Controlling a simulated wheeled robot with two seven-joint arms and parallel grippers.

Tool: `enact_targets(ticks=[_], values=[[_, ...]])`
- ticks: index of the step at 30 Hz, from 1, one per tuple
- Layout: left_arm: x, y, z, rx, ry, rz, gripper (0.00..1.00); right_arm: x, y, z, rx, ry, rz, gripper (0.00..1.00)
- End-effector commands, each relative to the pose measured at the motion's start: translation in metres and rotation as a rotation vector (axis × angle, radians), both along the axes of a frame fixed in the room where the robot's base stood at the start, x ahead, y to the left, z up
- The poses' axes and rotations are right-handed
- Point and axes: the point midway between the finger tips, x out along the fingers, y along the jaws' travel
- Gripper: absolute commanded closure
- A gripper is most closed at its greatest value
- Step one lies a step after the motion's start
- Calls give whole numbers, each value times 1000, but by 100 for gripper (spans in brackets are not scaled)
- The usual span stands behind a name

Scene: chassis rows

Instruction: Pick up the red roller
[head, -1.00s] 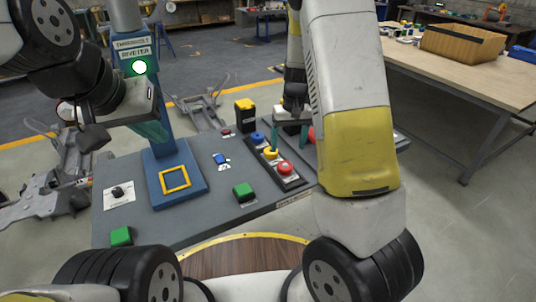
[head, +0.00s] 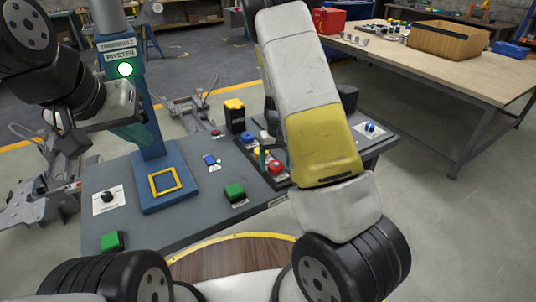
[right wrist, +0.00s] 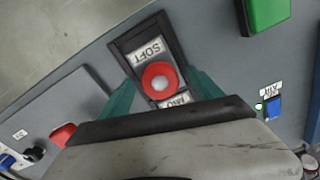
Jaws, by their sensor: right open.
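The red roller (head: 277,167) stands at the near end of a dark rack on the grey bench, in line with a yellow and a blue one. In the right wrist view it is a red disc with a pale centre (right wrist: 158,80), by a label reading SOFT. My right gripper (head: 266,155) is open, low over the rack. In the right wrist view its teal fingers (right wrist: 162,92) lie on either side of the roller; contact cannot be told. My left gripper (head: 133,133) hangs beside the blue riveter column, its opening unclear.
The blue riveter (head: 150,120) with a lit green lamp stands at the left. Green blocks (head: 234,191), a knob (head: 107,197) and a black-and-yellow box (head: 234,115) are on the bench. Another red object (right wrist: 62,135) shows in the right wrist view. My right forearm hides part of the bench.

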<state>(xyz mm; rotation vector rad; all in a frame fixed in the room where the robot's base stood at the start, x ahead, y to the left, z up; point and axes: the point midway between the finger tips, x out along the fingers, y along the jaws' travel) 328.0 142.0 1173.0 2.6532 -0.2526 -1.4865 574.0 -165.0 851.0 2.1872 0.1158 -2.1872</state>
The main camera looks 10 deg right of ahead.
Motion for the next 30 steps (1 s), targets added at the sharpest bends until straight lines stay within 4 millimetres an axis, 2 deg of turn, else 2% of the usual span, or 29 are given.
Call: enact_targets(ticks=[2,12,13,23,30], values=[[0,0,0,0,0,0,100,0,0,0,0,0,0,29],[0,0,0,0,0,0,100,0,0,0,0,0,0,96],[0,0,0,0,0,0,100,0,0,0,0,0,0,100],[0,0,0,0,0,0,100,0,0,4,0,-1,0,100],[0,0,0,0,0,0,100,1,0,27,1,-3,0,100]])
